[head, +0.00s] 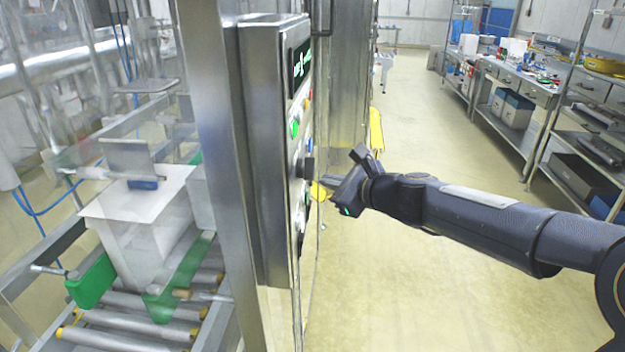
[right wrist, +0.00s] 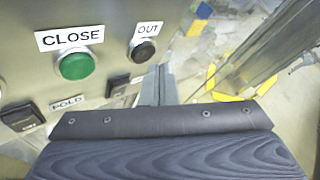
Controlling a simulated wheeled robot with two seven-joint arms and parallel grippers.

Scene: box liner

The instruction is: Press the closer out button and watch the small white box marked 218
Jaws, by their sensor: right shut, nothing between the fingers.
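The control panel (head: 270,140) stands left of my right gripper (head: 335,188) in the head view. The right wrist view shows a black round button labelled OUT (right wrist: 141,51), with a green button labelled CLOSE (right wrist: 77,66) to its left. My right gripper is shut and empty. Its fingertips (right wrist: 161,83) show just below and right of the OUT button; I cannot tell whether they touch the panel. A white box (head: 140,225) sits on the rollers behind the clear guard. No 218 marking is readable on it. My left gripper is out of view.
A lit green display (head: 302,63) tops the panel. Green guides (head: 92,282) flank the box on the roller conveyor (head: 130,325). Shelving benches (head: 510,85) line the right side. The floor between the machine and benches is clear apart from my right arm.

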